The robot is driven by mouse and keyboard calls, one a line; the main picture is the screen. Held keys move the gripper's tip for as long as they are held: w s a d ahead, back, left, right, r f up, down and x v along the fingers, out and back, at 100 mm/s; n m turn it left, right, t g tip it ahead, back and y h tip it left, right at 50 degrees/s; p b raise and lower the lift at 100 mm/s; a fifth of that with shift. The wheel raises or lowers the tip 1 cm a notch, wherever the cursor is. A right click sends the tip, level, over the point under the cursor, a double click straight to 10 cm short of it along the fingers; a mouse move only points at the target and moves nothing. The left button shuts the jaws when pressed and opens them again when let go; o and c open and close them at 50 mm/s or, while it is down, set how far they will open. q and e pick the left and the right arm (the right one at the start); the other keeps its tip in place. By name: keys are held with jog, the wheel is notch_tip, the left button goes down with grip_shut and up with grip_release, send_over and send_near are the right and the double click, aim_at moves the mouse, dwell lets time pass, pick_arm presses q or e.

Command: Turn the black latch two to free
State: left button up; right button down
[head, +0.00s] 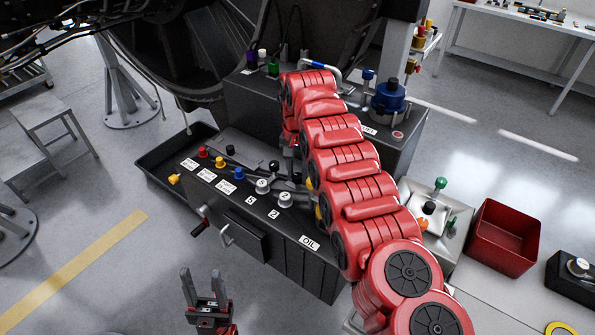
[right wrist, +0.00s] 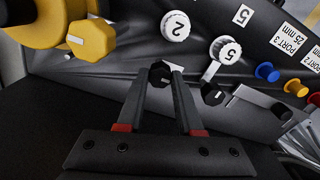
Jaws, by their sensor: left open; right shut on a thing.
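In the right wrist view a black latch knob (right wrist: 160,73) sits between the fingertips of my right gripper (right wrist: 159,80), which is shut on it. It lies beside the white dial marked 2 (right wrist: 175,26). A second black latch knob (right wrist: 212,94) with a grey lever is just right of the fingers, by the white dial marked 5 (right wrist: 225,49). In the head view my red right arm hides most of the right gripper; a black knob (head: 274,165) shows left of it. My left gripper (head: 203,278) is open and empty, low in front of the box.
The dark box (head: 300,262) carries an OIL label and coloured ports, including a blue knob (head: 230,149). Yellow fittings (right wrist: 96,38) are close left of my right fingers. A red bin (head: 502,238) stands at right. The floor at left front is clear.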

aim_at(297, 175)
jog(key=shift+r+m, duration=0.1)
jog(key=shift+m, duration=0.2)
jog(key=c, duration=0.6)
grip_release()
jog(key=shift+o, duration=0.2)
jog(key=shift+r, duration=0.1)
notch_tip(297, 175, up, 17)
jog(key=p, duration=1.6)
jog(key=shift+s, duration=0.1)
